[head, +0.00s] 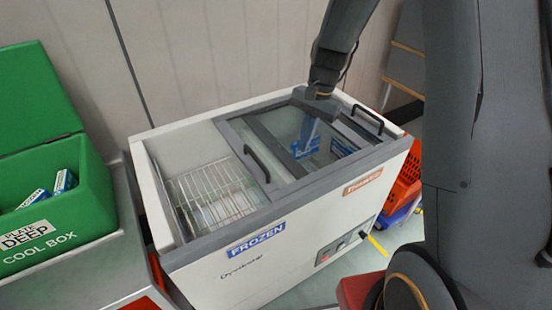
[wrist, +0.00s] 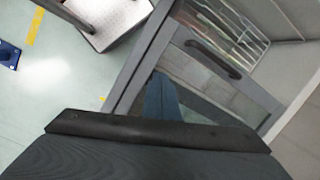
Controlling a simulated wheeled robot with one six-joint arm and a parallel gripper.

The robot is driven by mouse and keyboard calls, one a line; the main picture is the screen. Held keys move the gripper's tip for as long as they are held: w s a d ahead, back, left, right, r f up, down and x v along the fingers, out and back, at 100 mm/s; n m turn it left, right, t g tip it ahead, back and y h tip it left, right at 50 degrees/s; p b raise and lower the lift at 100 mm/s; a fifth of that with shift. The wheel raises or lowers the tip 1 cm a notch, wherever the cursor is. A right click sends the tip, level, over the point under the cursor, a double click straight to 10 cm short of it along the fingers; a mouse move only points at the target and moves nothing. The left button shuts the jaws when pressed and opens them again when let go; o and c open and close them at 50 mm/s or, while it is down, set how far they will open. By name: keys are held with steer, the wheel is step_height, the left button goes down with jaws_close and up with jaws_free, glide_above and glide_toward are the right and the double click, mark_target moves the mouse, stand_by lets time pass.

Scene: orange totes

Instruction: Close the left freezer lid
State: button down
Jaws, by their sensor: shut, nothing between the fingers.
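The white chest freezer (head: 300,240) has sliding glass lids in grey frames. The left lid (head: 235,135) with a black handle (head: 257,164) is slid to the right, overlapping the right lid (head: 375,135). The freezer's left part is open. In the wrist view the left lid's handle (wrist: 213,58) is above my gripper (wrist: 160,130). In the head view my gripper (head: 318,94) is over the lids near the freezer's back edge, right of that handle. It is shut and empty. Contact with a lid frame cannot be told.
A wire basket (head: 210,195) sits in the open part. The right lid has its own black handle (head: 368,119). A green cool box (head: 55,215) stands on a counter at left. Orange crates (head: 405,180) stand at right. A wall is close behind the freezer.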

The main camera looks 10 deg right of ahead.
mark_target(272, 174)
steer(key=w+f+m+g+y+p, duration=0.1)
steer(key=w+f+m+y+p, duration=0.15)
steer(key=w+m, duration=0.35)
steer(key=shift+n+h, duration=0.35)
steer(key=shift+n, duration=0.25)
steer(key=b+x, duration=0.1)
steer(key=x, duration=0.2)
steer(key=w+b+x, duration=0.1)
steer(key=b+x, duration=0.1)
steer(key=x, duration=0.2)
steer(key=b+x, duration=0.1)
steer(key=x, duration=0.3)
steer(key=shift+w+a+b, duration=0.15)
steer(key=shift+a+b, duration=0.1)
steer(key=shift+b, duration=0.1)
steer(key=shift+s+a+r+p, duration=0.15)
steer(key=shift+s+a+p, duration=0.1)
steer(key=shift+a, duration=0.35)
steer(key=shift+s+a+r+p, duration=0.15)
steer(key=shift+s+a+p, duration=0.1)
steer(key=shift+a, duration=0.35)
steer(key=shift+s+a, duration=0.3)
steer(key=shift+a, duration=0.35)
steer(key=shift+w, duration=0.1)
